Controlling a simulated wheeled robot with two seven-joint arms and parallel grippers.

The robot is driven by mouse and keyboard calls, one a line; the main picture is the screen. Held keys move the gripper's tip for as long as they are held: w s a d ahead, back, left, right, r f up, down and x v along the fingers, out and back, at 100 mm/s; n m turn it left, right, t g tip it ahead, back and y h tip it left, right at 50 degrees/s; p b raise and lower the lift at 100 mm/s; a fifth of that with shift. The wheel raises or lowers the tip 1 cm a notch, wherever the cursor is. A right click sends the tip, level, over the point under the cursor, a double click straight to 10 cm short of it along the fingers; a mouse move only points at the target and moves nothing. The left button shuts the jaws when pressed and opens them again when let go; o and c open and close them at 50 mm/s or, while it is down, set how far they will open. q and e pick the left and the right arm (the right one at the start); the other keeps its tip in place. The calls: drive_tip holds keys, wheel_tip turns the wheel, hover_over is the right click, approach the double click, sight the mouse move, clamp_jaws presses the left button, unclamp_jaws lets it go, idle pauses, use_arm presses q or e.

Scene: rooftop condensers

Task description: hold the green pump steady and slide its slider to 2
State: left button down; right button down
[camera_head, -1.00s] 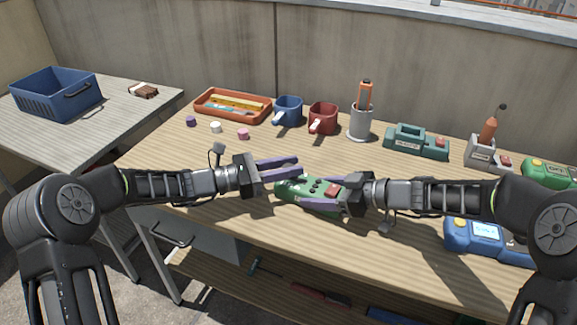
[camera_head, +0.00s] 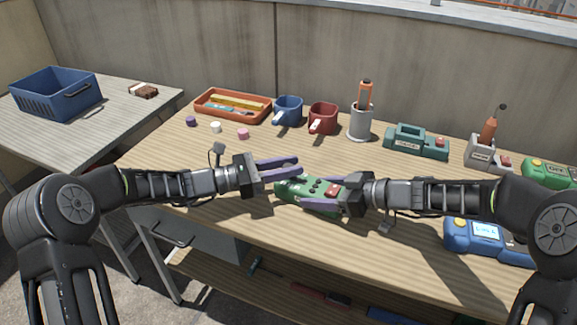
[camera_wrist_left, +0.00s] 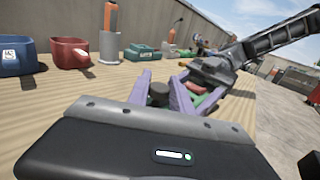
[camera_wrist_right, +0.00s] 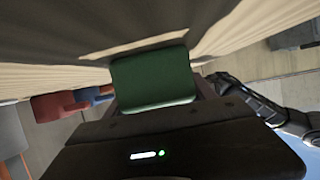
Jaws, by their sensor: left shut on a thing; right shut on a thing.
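The green pump (camera_head: 294,189) is at the middle of the front part of the workbench, with dark buttons and a red part on top; it also shows in the right wrist view (camera_wrist_right: 152,80). My right gripper (camera_head: 326,194) is shut on the pump from the right. My left gripper (camera_head: 298,168) is at the pump's left end, its purple fingers closed around a small dark knob (camera_wrist_left: 158,92), seen in the left wrist view. The knob looks like the slider's. The slider's scale and its setting cannot be read, and the fingers hide part of the pump.
A blue device (camera_head: 486,233) is close to my right arm. Behind are an orange tray (camera_head: 232,116), blue mug (camera_head: 288,110), red mug (camera_head: 323,117), grey holder (camera_head: 360,125) and teal device (camera_head: 416,145). A blue crate (camera_head: 55,95) stands on the left table. Bench left of the pump is mostly clear.

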use_arm(q)
drive_tip(key=shift+s+d, duration=0.2)
drive_tip(key=shift+d, duration=0.25)
drive_tip(key=shift+s+d, duration=0.2)
drive_tip(key=shift+d, duration=0.25)
drive_tip(key=c, duration=1.1)
unclamp_jaws()
drive_tip(key=shift+c, duration=0.2)
drive_tip(key=v, duration=1.2)
use_arm(e)
unclamp_jaws()
